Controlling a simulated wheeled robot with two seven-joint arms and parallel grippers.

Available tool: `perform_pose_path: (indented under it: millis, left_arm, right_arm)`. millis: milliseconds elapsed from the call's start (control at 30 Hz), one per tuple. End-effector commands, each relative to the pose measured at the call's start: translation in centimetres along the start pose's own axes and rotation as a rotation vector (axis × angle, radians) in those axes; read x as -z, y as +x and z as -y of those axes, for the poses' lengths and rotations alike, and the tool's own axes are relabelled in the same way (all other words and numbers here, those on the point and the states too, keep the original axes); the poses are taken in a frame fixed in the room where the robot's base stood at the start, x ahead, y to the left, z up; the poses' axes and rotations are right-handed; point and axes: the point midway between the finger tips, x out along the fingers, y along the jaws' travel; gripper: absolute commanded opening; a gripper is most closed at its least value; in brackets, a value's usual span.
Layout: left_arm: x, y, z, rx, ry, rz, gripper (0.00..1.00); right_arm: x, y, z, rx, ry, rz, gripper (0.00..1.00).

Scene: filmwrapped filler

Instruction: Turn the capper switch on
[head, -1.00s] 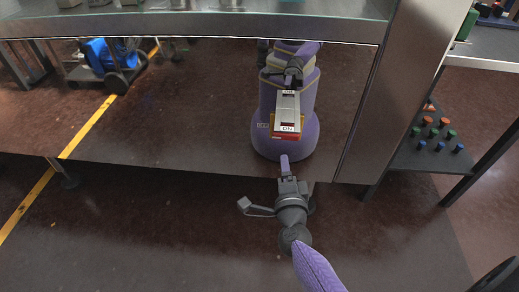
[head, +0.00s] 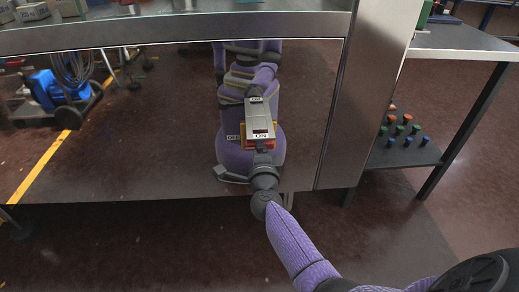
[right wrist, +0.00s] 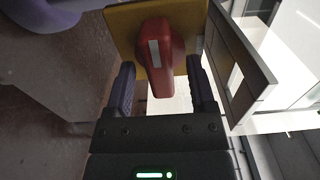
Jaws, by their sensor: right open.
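The capper switch (head: 259,119) is a grey box with black-on-white labels, one reading ON, on the steel front panel in the head view. Its yellow plate and red part show at its lower end, partly behind my gripper. In the right wrist view, the red handle (right wrist: 158,45) with a white mark stands out from the yellow plate (right wrist: 124,25). My right gripper (head: 263,153) is just in front of the switch. In the right wrist view its two dark fingers (right wrist: 162,88) are open, one on each side of the handle's end. I cannot tell whether they touch it. My left gripper is not in view.
The shiny steel panel (head: 120,150) mirrors my body, a blue machine and a yellow floor line. A side table with a lower shelf (head: 405,155) holding several coloured caps stands at the right. Free floor lies below the panel.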

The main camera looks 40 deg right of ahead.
Motion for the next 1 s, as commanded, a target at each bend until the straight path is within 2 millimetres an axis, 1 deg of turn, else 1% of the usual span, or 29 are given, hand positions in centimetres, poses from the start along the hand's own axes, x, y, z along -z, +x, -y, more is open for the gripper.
perform_pose_path:
  millis: [33,67,100,167,200,267,300,333,667,867,1000]
  left_arm:
    - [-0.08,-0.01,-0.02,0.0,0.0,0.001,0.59]
    - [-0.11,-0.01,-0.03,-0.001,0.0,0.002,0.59]
    - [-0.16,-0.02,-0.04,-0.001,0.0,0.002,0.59]
    - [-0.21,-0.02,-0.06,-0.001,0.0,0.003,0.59]
    - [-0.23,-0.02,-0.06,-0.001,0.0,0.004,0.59]
    - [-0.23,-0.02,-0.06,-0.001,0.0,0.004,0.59]
    - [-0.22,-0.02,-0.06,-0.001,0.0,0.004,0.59]
    - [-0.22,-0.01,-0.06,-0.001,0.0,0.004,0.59]
    - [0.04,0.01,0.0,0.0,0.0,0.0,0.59]
    - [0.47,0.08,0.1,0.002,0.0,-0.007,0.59]
    - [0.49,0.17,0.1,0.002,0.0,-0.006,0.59]
  right_arm:
    - [0.0,-0.01,0.01,0.0,0.0,0.0,0.64]
    - [-0.01,-0.02,0.0,0.0,0.0,0.0,0.58]
    - [-0.01,-0.02,0.0,0.0,0.0,0.0,0.49]
    - [-0.01,-0.03,-0.01,0.0,0.0,0.0,0.37]
    - [-0.01,-0.03,-0.01,0.0,0.0,0.0,0.28]
    - [-0.01,-0.04,-0.02,0.0,0.0,0.0,0.16]
    - [-0.01,-0.04,-0.02,0.0,-0.001,0.001,0.07]
    - [-0.01,-0.04,-0.03,0.0,-0.001,0.001,0.01]
    - [-0.02,-0.05,-0.06,-0.001,0.016,0.001,0.0]
    - [-0.06,-0.07,-0.11,-0.002,0.105,0.001,0.0]
    - [-0.08,-0.07,-0.13,-0.002,0.212,0.002,0.0]
